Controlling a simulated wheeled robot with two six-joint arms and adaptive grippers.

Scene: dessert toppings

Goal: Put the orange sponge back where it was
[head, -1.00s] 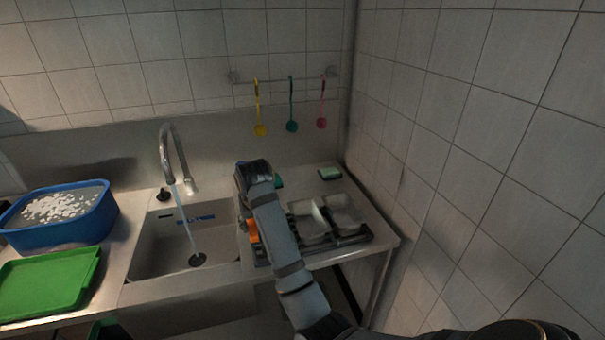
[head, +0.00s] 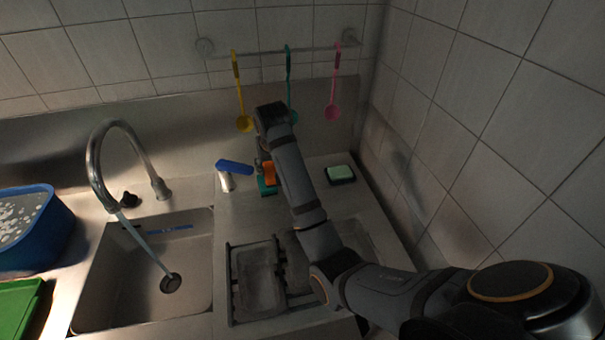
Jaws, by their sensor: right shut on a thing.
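The orange sponge (head: 268,172) shows at the back of the counter, right of the sink, partly hidden by my right arm. My right gripper (head: 265,158) is shut on it, pointing down from above; its fingers are mostly hidden. A teal piece (head: 267,187) shows just below the orange sponge on the counter; I cannot tell whether they touch. A green sponge (head: 340,172) lies on a dark holder farther right, near the wall corner. My left gripper is not in view.
A blue-topped item (head: 234,167) stands just left of the orange sponge. The sink (head: 100,300) with running tap (head: 97,165) lies left. A dark rack (head: 231,290) with grey trays is in front. Yellow (head: 243,123), teal and pink (head: 332,112) utensils hang behind.

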